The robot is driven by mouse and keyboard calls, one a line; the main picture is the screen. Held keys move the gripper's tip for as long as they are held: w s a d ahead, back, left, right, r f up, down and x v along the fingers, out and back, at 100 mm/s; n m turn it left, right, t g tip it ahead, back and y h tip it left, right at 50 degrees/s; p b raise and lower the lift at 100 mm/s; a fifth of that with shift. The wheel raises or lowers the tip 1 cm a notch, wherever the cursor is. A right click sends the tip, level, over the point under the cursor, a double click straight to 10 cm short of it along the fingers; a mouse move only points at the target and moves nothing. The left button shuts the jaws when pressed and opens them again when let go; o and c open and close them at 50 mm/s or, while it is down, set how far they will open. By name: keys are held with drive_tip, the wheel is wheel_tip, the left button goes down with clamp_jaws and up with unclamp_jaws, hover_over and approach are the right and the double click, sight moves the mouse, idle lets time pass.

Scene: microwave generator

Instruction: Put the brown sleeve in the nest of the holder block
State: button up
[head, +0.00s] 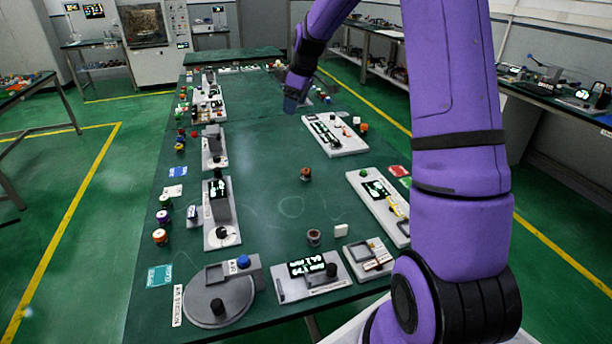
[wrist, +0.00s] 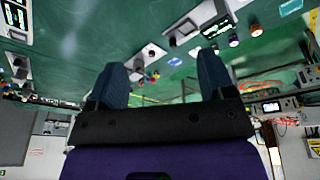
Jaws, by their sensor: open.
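A small brown round piece (head: 305,174) stands alone in the middle of the green table. A grey-brown piece with an open top (head: 314,237) stands nearer the front. I cannot tell for sure which of them is the brown sleeve. I cannot clearly identify the holder block; a low grey block with square recesses (head: 388,261) sits at the front right. My gripper (head: 291,102) is above the far part of the table, well beyond both pieces. In the wrist view its two blue fingers (wrist: 161,82) are apart with nothing between them.
Grey device panels line the left edge, including one with a black knob (head: 222,237). White panels (head: 336,134) line the right edge. A round grey station (head: 218,308) and a display unit (head: 312,290) stand in front. The table's middle is mostly clear.

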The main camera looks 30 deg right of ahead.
drive_tip(key=w+d+f+n+y, duration=0.1)
drive_tip(key=w+d+f, duration=0.25)
drive_tip(key=f, duration=0.25)
drive_tip(key=w+d+f, duration=0.2)
drive_tip(key=d+f, duration=0.2)
drive_tip(key=f, duration=0.2)
drive_tip(key=n+y, duration=0.1)
approach(306, 171)
drive_tip(key=x, duration=0.9)
drive_tip(key=shift+w+d+f, duration=0.1)
drive_tip(key=shift+f, duration=0.05)
drive_tip(key=shift+c, duration=0.2)
drive_tip(key=c, duration=1.1)
